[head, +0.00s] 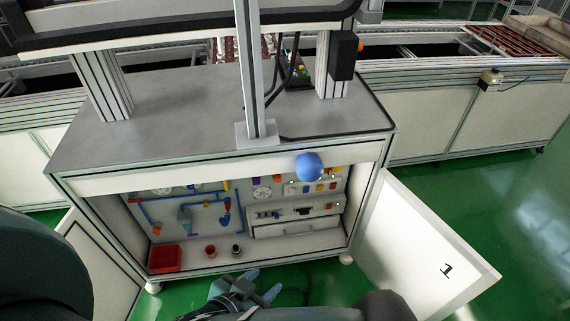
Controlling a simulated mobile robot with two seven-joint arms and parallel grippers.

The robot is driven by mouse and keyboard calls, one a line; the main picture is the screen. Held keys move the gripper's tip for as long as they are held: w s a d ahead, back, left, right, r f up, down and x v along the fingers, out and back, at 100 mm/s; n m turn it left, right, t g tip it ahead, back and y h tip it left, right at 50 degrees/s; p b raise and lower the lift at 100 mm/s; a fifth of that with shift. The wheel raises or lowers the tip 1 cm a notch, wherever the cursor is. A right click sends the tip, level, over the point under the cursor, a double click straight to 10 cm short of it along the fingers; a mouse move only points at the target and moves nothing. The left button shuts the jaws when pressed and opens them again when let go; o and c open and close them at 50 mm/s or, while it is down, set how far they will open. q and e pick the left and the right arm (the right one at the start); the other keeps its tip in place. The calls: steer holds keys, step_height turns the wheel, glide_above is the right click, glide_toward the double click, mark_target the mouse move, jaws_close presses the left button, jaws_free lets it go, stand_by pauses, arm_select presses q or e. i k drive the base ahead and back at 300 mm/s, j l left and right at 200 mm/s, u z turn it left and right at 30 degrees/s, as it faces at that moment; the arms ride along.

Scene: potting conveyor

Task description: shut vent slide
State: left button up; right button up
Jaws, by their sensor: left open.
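My left gripper (266,281) is at the bottom centre, in front of the open cabinet (100,183) and below its floor edge. Its two grey-blue fingers are apart, with nothing visible between them. It looks clear of the cabinet's fittings. The cabinet's back panel carries blue pipes (147,212), round gauges and small coloured parts. A white drawer-like front (297,228) is at the lower right inside. I cannot tell which fitting is the vent slide or how it stands. My right gripper is not in view.
A red bin (165,258) and two small cups (210,251) (236,250) stand on the cabinet floor. A blue rounded object (309,166) shows before the top rail. The right door (418,247), marked 1, stands open. Green floor (450,185) is clear at right.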

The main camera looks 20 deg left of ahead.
mark_target(276, 215)
steer(key=u, duration=0.75)
